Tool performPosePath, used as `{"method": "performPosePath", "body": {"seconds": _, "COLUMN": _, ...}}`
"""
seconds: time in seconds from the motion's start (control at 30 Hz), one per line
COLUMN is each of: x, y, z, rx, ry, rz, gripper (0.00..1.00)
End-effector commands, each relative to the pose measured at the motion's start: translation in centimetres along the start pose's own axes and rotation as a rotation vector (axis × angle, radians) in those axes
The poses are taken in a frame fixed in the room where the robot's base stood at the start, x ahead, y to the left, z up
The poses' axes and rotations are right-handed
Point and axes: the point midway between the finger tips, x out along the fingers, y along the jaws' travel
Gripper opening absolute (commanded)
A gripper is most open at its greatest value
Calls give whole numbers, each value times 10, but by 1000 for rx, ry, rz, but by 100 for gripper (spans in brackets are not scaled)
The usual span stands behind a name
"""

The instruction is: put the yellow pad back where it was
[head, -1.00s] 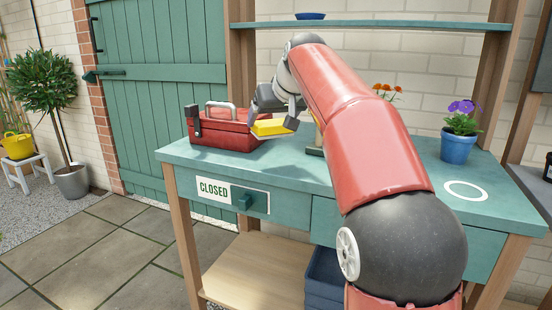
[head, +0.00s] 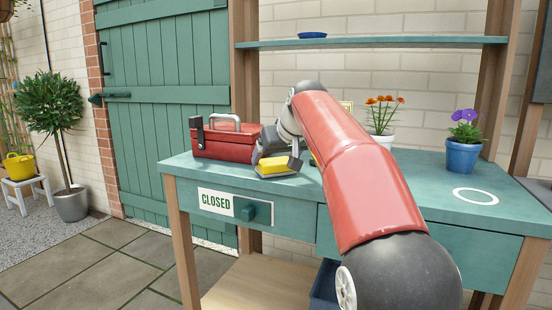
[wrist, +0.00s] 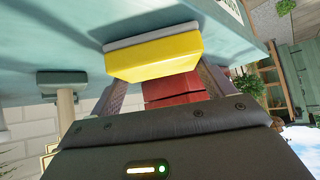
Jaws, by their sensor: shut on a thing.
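The yellow pad (head: 275,162) has a grey layer along its underside. It is in my gripper (head: 278,164), low over the bench top near the front edge, right of the red toolbox and above the drawer with the CLOSED sign. In the wrist view the pad (wrist: 155,57) sits between the two fingers, its grey layer facing the teal bench surface. I cannot tell whether that layer touches the bench. The fingers are shut on the pad.
The red toolbox (head: 225,142) with a silver handle stands close left on the teal bench (head: 410,190). Orange flowers in a white pot (head: 380,139), purple flowers in a blue pot (head: 462,155) and a white ring (head: 475,195) are to the right. A shelf (head: 400,42) runs above.

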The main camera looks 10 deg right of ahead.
Motion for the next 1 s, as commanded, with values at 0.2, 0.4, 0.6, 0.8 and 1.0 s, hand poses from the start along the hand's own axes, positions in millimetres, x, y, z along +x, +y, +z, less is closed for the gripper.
{"method": "performPosePath", "body": {"seconds": 0.2, "x": 1, "y": 0, "z": 1, "rx": 0, "ry": 0, "rz": 0, "gripper": 100}}
{"method": "performPosePath", "body": {"seconds": 0.4, "x": 1, "y": 0, "z": 1, "rx": 0, "ry": 0, "rz": 0, "gripper": 100}}
{"method": "performPosePath", "body": {"seconds": 0.6, "x": -17, "y": 0, "z": -2, "rx": 0, "ry": 3, "rz": 1, "gripper": 100}}
{"method": "performPosePath", "body": {"seconds": 0.8, "x": -61, "y": 0, "z": -2, "rx": -1, "ry": 4, "rz": 1, "gripper": 100}}
{"method": "performPosePath", "body": {"seconds": 1.0, "x": -99, "y": 0, "z": -2, "rx": 0, "ry": 2, "rz": 0, "gripper": 100}}
